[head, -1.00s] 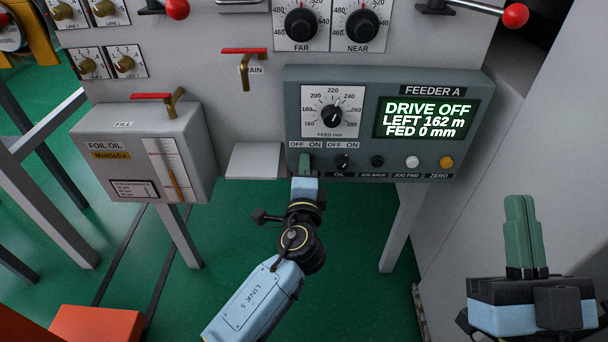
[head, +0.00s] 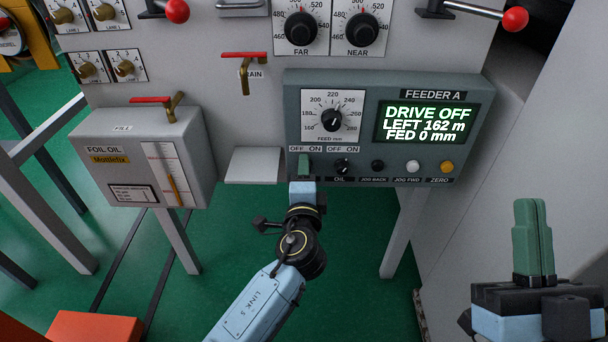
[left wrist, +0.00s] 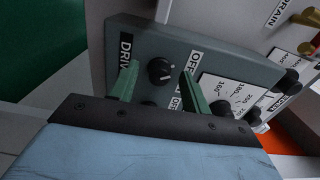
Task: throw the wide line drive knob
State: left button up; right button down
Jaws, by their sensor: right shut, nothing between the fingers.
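The drive knob (left wrist: 160,70) is a small black round knob with a white pointer mark, beside a partly covered DRIVE label in the left wrist view. My left gripper (left wrist: 158,76) is open, with one green finger on each side of the knob and a visible gap to both. In the head view my left gripper (head: 304,165) hides this knob below the left OFF ON label. The display (head: 427,121) reads DRIVE OFF, LEFT 162 m, FED 0 mm. My right gripper (head: 533,205) is shut and empty at the lower right, away from the panel.
The similar OIL knob (head: 342,167) sits close to the right, then the jog back (head: 377,162), jog fwd (head: 413,162) and zero (head: 446,166) buttons. The feed dial (head: 331,120) is above. A small grey ledge (head: 252,166) juts out to the left.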

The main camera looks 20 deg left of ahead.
pick_arm(q)
jog(key=p+v, duration=0.2)
jog(key=v, duration=1.1)
jog(key=shift+s, duration=0.2)
pick_arm(e)
jog(key=w+f+g, duration=0.1)
jog(key=g, duration=0.1)
jog(key=w+f+g+h, duration=0.1)
jog(key=f+g, duration=0.1)
jog(key=shift+w+a+f, duration=0.1)
jog(key=shift+a+f, duration=0.05)
jog(key=shift+f, duration=0.15)
pick_arm(q)
jog(key=shift+r, duration=0.1)
